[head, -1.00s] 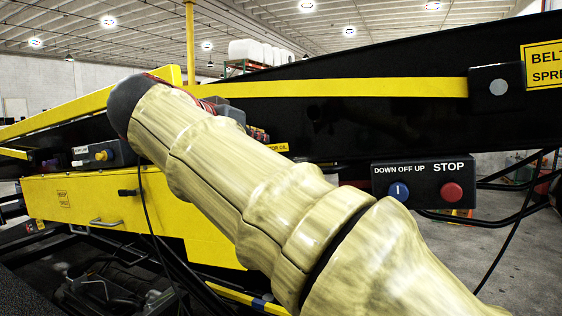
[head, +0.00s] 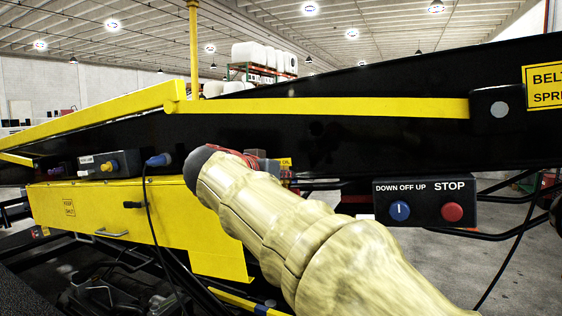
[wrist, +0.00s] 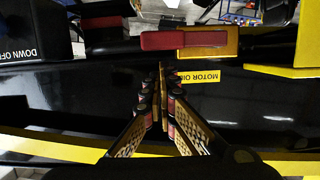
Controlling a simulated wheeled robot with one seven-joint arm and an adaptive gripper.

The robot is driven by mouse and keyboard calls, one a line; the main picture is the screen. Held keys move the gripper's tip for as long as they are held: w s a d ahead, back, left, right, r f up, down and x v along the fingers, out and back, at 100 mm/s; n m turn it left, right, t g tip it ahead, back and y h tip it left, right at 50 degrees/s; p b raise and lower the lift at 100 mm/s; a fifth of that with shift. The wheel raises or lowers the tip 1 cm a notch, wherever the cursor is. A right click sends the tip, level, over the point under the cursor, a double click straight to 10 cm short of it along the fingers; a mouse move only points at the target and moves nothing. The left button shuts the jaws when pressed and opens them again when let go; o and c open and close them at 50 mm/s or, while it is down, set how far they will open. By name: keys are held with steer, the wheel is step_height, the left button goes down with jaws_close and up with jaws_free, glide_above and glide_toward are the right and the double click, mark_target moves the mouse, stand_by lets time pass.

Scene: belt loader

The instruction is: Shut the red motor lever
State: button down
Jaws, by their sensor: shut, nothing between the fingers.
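A red bar (wrist: 160,41), which looks like the red motor lever, lies across the upper middle of the wrist view. It adjoins an orange-yellow block (wrist: 208,43) on its right. The yellow MOTOR OIL label (wrist: 200,76) is just below the block in that view.
A dark control box with a blue knob (head: 400,210) and a red stop button (head: 452,211) is right of my arm. A grey box with a yellow knob (head: 104,166) and a yellow panel (head: 100,212) are left. The black beam (head: 350,135) runs behind.

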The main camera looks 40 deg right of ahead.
steer(key=shift+w+d+f, duration=0.1)
steer(key=shift+f, duration=0.35)
steer(key=shift+f+b, duration=0.1)
steer(key=shift+b, duration=0.2)
steer(key=shift+s+f+b, duration=0.1)
steer(key=shift+s+b, duration=0.1)
steer(key=shift+b, duration=0.5)
